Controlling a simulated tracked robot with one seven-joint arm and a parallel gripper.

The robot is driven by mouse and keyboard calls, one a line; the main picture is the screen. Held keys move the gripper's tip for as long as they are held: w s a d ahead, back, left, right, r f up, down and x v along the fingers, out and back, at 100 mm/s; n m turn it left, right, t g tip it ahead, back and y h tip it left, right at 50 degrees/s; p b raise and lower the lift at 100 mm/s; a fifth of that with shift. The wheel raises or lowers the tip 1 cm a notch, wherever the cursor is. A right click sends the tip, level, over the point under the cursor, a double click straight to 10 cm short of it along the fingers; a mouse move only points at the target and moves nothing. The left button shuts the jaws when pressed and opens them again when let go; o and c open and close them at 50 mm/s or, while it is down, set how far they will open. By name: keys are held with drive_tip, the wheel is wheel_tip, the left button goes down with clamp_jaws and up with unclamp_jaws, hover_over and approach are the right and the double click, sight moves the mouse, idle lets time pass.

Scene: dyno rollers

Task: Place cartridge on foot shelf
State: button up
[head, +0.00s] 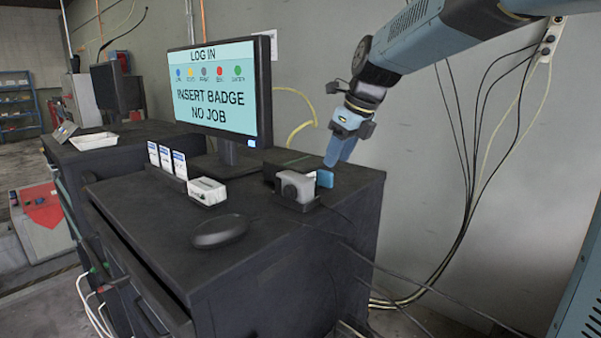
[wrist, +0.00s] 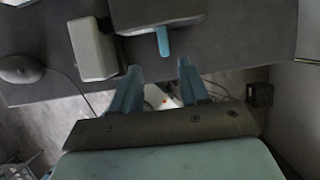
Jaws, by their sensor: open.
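My gripper (head: 338,152) is open above the right end of the dark desk in the head view. In the wrist view its two blue fingers (wrist: 158,75) are apart with nothing held between them. A small blue piece (head: 325,178) stands at the right of a grey boxy device (head: 297,187) on the desk. It also shows in the wrist view (wrist: 162,42), just beyond the fingertips and sticking out from a dark block. I cannot tell whether this piece is the cartridge. No foot shelf can be made out for certain.
The monitor (head: 222,95) reads "LOG IN", "INSERT BADGE", "NO JOB". A white box (head: 207,192), several upright cards (head: 167,160) and a dark mouse (head: 220,230) are on the desk (head: 150,222). Cables (head: 465,210) hang along the wall at right.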

sight(327, 187)
drive_tip(key=shift+w+x, duration=0.2)
drive_tip(key=shift+x, duration=1.8)
drive_tip(key=shift+w+x, duration=0.2)
drive_tip(key=shift+x, duration=1.8)
drive_tip(key=shift+r, duration=0.1)
drive_tip(key=shift+c, duration=0.3)
clamp_jaws()
